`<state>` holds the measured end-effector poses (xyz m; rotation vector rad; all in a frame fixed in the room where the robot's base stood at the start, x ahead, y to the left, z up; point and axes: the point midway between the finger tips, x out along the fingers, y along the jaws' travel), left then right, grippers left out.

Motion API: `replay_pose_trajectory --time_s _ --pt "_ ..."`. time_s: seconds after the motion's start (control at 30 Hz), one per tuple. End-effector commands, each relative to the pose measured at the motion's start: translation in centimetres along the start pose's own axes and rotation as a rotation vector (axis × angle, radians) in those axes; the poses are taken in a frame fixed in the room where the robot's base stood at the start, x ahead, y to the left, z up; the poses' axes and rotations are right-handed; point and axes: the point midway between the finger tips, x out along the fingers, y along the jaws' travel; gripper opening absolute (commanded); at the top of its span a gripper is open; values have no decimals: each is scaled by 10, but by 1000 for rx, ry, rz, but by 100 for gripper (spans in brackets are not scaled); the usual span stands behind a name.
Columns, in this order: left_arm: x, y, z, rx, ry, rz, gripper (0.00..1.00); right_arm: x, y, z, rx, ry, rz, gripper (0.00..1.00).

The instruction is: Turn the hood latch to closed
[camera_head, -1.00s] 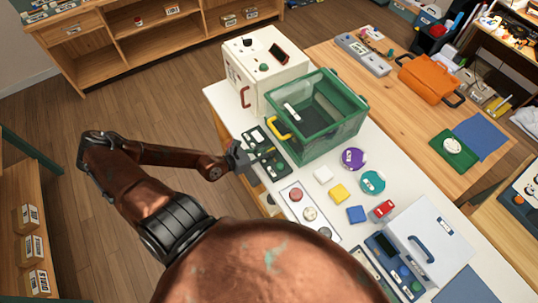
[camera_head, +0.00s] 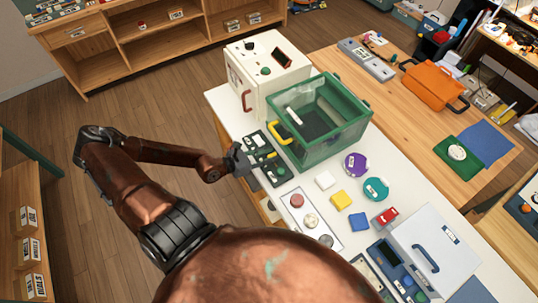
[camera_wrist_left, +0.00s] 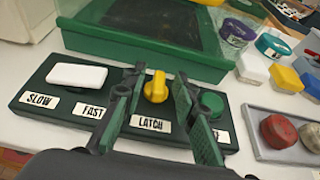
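The hood latch is a yellow knob (camera_wrist_left: 156,86) above a LATCH label on a dark green control panel (camera_wrist_left: 60,106). The panel shows in the head view (camera_head: 254,143), in front of the green-framed clear hood (camera_head: 350,128). My left gripper (camera_wrist_left: 159,92) is open, with one finger on each side of the knob. Finger contact with the knob cannot be told. In the head view my left gripper (camera_head: 240,160) reaches the panel's left edge. The panel also has a white slider (camera_wrist_left: 77,75) by SLOW and FAST and a green button (camera_wrist_left: 211,104); its label is partly hidden. My right gripper is not in view.
The hood has a yellow handle (camera_head: 279,133). A cream box (camera_head: 262,75) stands behind it. A button tray (camera_head: 308,218), coloured blocks and discs, and a white case (camera_head: 431,240) share the white table. Open floor lies left of it.

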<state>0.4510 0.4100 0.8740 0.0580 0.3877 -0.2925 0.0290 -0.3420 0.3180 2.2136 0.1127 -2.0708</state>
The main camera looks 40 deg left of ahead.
Motion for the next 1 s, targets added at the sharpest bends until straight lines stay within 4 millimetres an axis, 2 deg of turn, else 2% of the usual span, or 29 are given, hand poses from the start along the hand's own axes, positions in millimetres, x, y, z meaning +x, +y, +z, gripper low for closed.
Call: replay_pose_trajectory --time_s 0.37,0.47,0.8,1.0 --pt "-7 0 -2 1 4 1 28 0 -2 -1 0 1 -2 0" --pt "-20 0 -3 2 7 0 28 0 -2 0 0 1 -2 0" --pt "-85 0 -3 3 9 -2 28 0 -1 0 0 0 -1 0" --pt "-111 0 -2 1 5 -1 28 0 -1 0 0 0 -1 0"
